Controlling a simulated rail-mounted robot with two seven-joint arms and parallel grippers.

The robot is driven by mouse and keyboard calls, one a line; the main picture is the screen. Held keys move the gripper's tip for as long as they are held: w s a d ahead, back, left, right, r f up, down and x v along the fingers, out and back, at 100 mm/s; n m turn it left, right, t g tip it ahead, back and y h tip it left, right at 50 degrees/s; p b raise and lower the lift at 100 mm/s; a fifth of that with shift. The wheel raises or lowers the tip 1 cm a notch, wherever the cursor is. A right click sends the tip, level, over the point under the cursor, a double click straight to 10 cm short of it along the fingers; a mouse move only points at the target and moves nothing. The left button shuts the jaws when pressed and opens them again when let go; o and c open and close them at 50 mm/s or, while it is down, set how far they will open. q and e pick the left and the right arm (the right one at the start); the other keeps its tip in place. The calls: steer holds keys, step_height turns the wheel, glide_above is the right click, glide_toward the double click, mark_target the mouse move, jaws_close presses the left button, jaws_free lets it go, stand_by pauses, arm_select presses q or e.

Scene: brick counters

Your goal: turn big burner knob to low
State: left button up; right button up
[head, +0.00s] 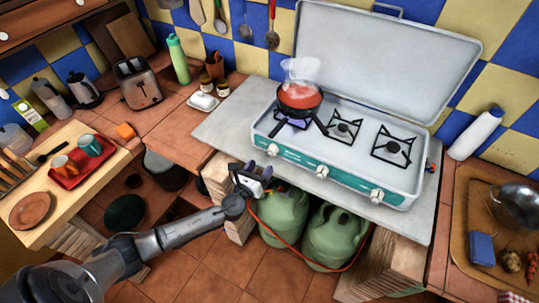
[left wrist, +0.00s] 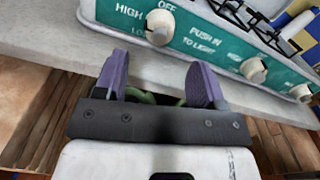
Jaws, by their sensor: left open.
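A camping stove (head: 262,143) with a green front panel carries three white knobs. The left knob (head: 272,149) sits nearest my left gripper (head: 252,177); the middle knob (head: 322,171) and right knob (head: 376,195) are farther right. In the left wrist view the left knob (left wrist: 160,27) is beside the words OFF, HIGH and LOW. My left gripper (left wrist: 162,78) is open and empty, its purple fingers below and apart from this knob. A pan (head: 299,97) with red contents stands on the left burner, with a bluish glow beneath. My right gripper is not in view.
The stove lid (head: 385,55) stands open behind. Green gas bottles (head: 284,215) with a red hose (head: 268,232) stand beneath the grey slab (head: 222,125). The space before the panel is clear.

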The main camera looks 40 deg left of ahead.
mark_target(269, 156)
arm_select(q)
steer(key=shift+w+a+b, duration=0.1)
steer(key=shift+w+a, duration=0.1)
steer(key=shift+w, duration=0.95)
steer(key=shift+w+a+b, duration=0.15)
steer(key=shift+w+a, duration=0.1)
steer(key=shift+w, duration=0.85)
steer(key=shift+w+a+b, duration=0.1)
steer(key=shift+w+a, duration=0.1)
steer(key=shift+w, duration=0.95)
steer(key=c, duration=0.9)
